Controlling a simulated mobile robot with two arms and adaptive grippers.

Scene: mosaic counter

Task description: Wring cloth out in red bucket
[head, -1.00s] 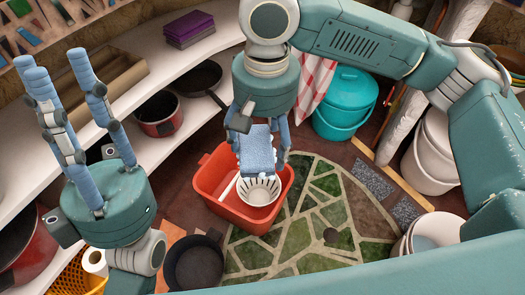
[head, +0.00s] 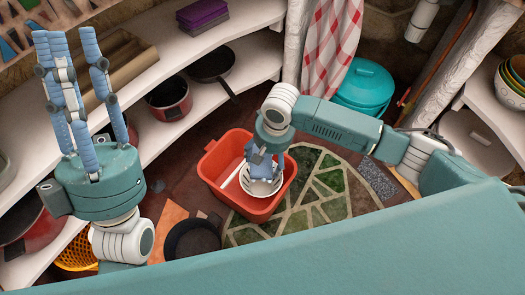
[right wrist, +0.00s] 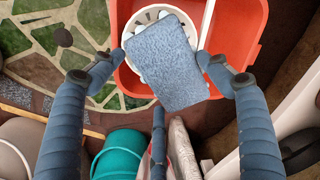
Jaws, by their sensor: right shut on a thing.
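The red bucket (head: 252,207) stands on the floor and holds a white slotted wringer basket (head: 262,188). My right gripper (head: 262,163) is low over the bucket, fingers pointing down, shut on the blue cloth (head: 258,171). In the right wrist view the cloth (right wrist: 166,65) is a flat, thick blue piece between the fingers, over part of the white basket (right wrist: 143,22). I cannot tell whether the cloth touches the basket. My left gripper (head: 70,42) is open and empty at the left, fingers pointing up, away from the bucket.
A teal lidded bucket (head: 364,88) stands behind my right arm. A dark pan (head: 192,243) lies left of the red bucket. White curved shelves (head: 185,125) with pots run along the left. A green mosaic (head: 320,190) covers the floor at right.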

